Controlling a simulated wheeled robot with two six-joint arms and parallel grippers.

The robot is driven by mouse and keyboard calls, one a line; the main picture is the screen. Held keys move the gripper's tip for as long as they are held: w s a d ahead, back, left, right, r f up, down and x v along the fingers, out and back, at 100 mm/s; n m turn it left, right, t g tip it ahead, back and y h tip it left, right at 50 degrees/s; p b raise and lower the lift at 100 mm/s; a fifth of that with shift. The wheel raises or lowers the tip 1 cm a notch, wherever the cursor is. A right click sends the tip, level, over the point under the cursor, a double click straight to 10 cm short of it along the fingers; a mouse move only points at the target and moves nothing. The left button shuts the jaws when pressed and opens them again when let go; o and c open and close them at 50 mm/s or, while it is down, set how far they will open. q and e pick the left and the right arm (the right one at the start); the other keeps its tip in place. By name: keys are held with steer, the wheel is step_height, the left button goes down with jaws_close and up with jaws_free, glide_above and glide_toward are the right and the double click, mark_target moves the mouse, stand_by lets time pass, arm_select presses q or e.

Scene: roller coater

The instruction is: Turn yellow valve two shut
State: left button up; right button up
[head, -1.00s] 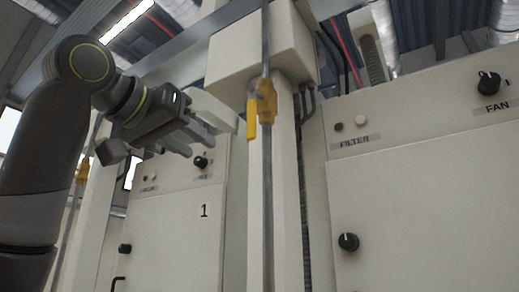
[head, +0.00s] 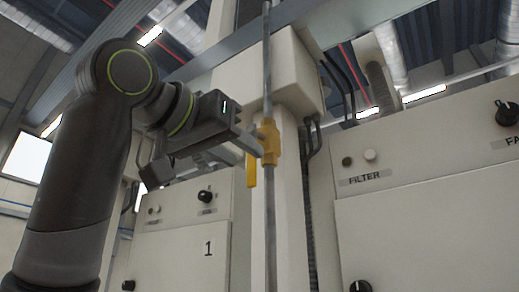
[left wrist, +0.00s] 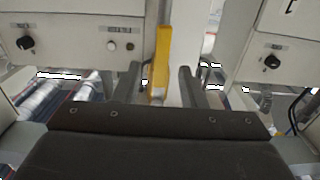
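The yellow valve (head: 268,142) sits on a thin vertical grey pipe (head: 269,220). Its yellow handle (head: 251,170) hangs straight down beside the pipe. No number for this valve is readable. My left gripper (head: 243,150) is at the valve from the left, its fingertips close to the body and the top of the handle. In the left wrist view the yellow handle (left wrist: 162,60) lies between the two spread fingers of my left gripper (left wrist: 160,84), with gaps on both sides. Contact cannot be told. My right gripper is not in view.
A cream post with a box (head: 255,80) stands right behind the pipe. A cabinet marked 1 (head: 180,240) is at the left, and a cabinet with FILTER and FAN labels (head: 420,220) is at the right. Dark cables (head: 335,80) run beside the post.

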mark_target(250, 160)
arm_select(q)
steer(key=p+x, duration=0.2)
steer(key=x, duration=0.3)
steer(key=shift+w+r, duration=0.1)
steer(key=shift+w, duration=0.1)
steer(key=shift+w+d+p, duration=0.35)
steer(key=shift+a, duration=0.1)
jaws_close()
